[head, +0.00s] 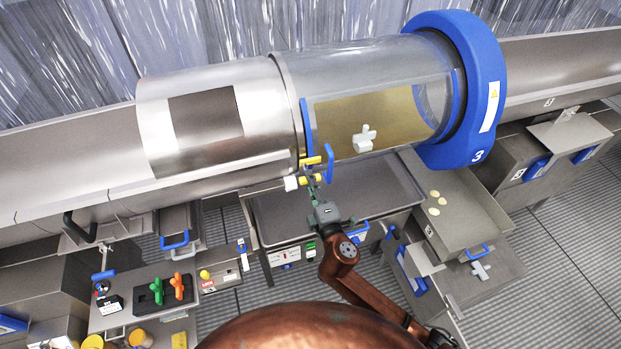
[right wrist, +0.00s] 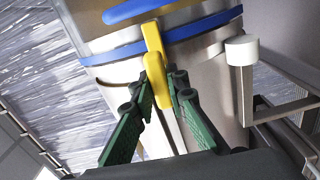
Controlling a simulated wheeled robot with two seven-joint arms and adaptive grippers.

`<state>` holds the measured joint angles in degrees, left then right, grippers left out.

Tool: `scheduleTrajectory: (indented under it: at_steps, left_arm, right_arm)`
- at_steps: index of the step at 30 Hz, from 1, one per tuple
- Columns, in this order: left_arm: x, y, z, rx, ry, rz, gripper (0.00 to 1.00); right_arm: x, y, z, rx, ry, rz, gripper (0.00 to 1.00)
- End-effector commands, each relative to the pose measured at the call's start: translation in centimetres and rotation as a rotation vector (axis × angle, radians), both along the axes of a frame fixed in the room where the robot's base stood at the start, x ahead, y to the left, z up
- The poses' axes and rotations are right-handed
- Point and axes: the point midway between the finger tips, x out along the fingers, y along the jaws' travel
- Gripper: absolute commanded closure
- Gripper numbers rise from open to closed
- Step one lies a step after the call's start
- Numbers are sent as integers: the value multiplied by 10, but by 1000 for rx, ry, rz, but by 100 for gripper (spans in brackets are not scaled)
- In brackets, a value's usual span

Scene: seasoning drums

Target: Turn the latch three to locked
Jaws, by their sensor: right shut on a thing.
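A yellow latch (head: 312,160) sits at the seam between the steel sleeve and the clear drum marked 3, with its bar lying roughly sideways in the head view. In the right wrist view the yellow latch (right wrist: 156,66) runs lengthwise over the blue drum ring, its near end between my fingertips. My right gripper (head: 312,184) reaches up to the latch from below; its green fingers also show in the right wrist view (right wrist: 164,88). It is shut on the latch. The fingers partly hide the near end of the latch. My left gripper is not in view.
A blue handle (head: 329,163) stands just right of the latch. A white knob on a steel bracket (right wrist: 242,50) is close to the right of my fingers. The clear drum (head: 385,95) has a blue end ring (head: 487,90). A steel tray (head: 375,185) lies below.

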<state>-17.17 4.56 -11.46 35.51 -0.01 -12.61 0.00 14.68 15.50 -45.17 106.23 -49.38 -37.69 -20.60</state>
Motion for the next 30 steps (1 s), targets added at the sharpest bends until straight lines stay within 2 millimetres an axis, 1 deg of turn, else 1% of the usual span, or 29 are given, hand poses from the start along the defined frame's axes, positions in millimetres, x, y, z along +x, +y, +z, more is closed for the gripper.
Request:
scheduleTrajectory:
  at_steps: [7, 20, 21, 28, 30]
  left_arm:
    - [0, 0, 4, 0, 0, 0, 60]
    - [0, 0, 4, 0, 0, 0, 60]
    - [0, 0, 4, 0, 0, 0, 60]
    - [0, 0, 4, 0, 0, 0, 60]
    - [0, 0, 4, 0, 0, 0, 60]
  right_arm:
    - [0, 0, 0, -54, -16, 1, 100]
    - [0, 0, -1, -62, -19, 1, 100]
    - [0, 0, -1, -62, -19, 1, 85]
    - [0, 0, -1, -60, -19, 0, 69]
    - [0, 0, -1, -60, -19, 0, 68]
